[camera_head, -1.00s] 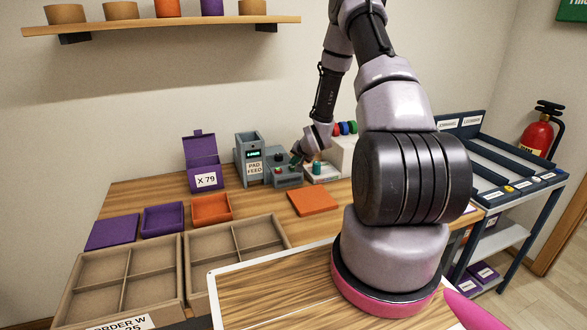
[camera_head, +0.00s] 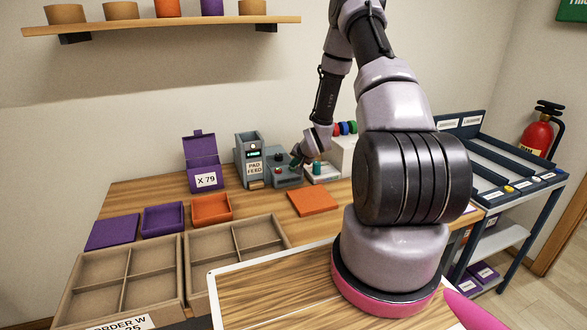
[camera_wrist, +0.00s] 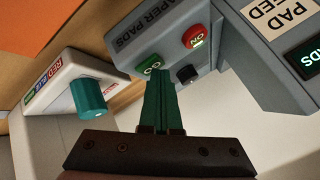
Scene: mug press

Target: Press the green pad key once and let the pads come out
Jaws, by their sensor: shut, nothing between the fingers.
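The pad feeder (camera_head: 251,150) is a grey machine with a "PAD FEED" label and a small lit display. A tan stack of pads (camera_head: 256,184) shows at its foot. Its grey key box (camera_head: 286,171), marked "paper pads" in the wrist view, stands beside it on the right. The wrist view shows a green key (camera_wrist: 150,64), a red key (camera_wrist: 195,36) and a black knob (camera_wrist: 187,74) on it. My gripper (camera_wrist: 160,72) is shut and empty, its green fingertips at the green key's edge; I cannot tell whether they touch. It also shows in the head view (camera_head: 294,162).
A white box with a teal knob (camera_wrist: 88,96) stands close beside the key box. An orange mat (camera_head: 313,202) lies in front. Purple and orange trays (camera_head: 211,209) and brown divided boxes (camera_head: 130,275) stand to the left. A purple box marked "X 79" (camera_head: 203,165) stands left of the feeder.

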